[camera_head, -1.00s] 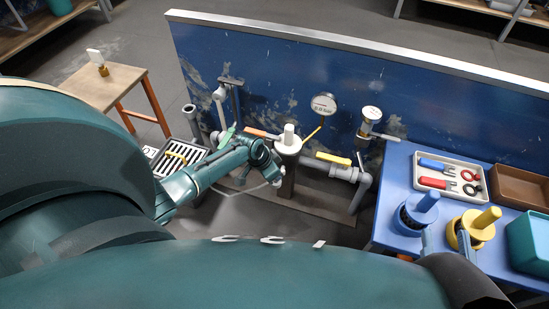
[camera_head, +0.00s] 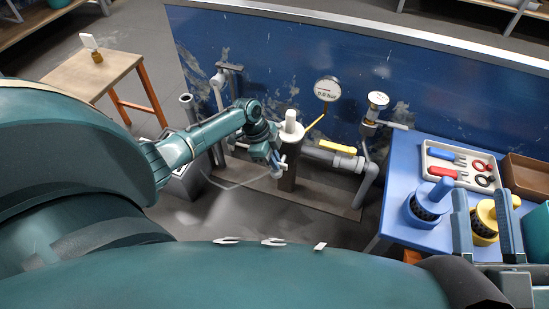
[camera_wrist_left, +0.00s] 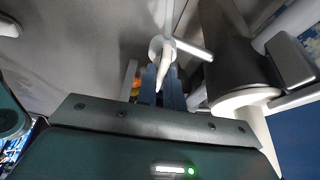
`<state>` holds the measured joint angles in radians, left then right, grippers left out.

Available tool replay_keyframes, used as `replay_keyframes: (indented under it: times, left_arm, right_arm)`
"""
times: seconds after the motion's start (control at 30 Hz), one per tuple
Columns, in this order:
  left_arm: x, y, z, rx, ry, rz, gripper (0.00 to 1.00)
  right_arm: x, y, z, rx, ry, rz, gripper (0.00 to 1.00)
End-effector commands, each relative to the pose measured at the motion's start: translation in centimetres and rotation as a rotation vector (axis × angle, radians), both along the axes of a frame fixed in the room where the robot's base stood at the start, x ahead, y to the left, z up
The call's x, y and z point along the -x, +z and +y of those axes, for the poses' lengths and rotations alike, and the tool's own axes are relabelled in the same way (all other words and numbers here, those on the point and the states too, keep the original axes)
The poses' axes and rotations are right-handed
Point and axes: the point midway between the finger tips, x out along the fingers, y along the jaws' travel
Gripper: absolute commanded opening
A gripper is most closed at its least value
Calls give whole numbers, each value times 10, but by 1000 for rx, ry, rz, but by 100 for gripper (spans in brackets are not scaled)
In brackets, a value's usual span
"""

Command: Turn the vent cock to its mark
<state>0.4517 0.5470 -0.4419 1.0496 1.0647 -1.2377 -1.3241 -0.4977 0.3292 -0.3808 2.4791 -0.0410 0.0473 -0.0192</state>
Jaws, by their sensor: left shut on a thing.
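In the head view my left gripper (camera_head: 276,168) is low beside the upright post with a white cap (camera_head: 291,127), at the left of the pipework. In the left wrist view the blue fingers (camera_wrist_left: 166,88) are shut at a small pale cock (camera_wrist_left: 162,48) with a thin crossbar and a tapered lever between them. I take this for the vent cock; its mark cannot be made out. My right gripper (camera_head: 484,222) is open at the lower right, above the blue table, and nothing shows between its fingers in its grip.
The blue table (camera_head: 403,165) bears a tool tray (camera_head: 428,165), a blue knobbed piece (camera_head: 424,208) and a yellow one (camera_head: 487,218).

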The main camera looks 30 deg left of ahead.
Motion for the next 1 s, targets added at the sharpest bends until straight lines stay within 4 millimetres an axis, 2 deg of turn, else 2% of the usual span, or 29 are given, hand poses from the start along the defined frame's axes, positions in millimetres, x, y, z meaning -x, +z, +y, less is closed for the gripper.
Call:
replay_keyframes:
  times: [0.3, 0.7, 0.73, 1.0]
  left_arm:
    - [0, -1, 0, -2, -72, -1, 0]
    - [0, 0, 0, -2, -77, -1, 0]
    - [0, 0, 0, -2, -77, -1, 11]
    - [0, 0, 0, -1, -75, -1, 31]
  right_arm:
    - [-2, 8, -1, 7, -2, -66, 36]
    - [-2, 8, -2, 7, -3, -71, 36]
    - [-2, 9, -2, 7, -3, -71, 36]
    - [-2, 8, -2, 7, -3, -70, 36]
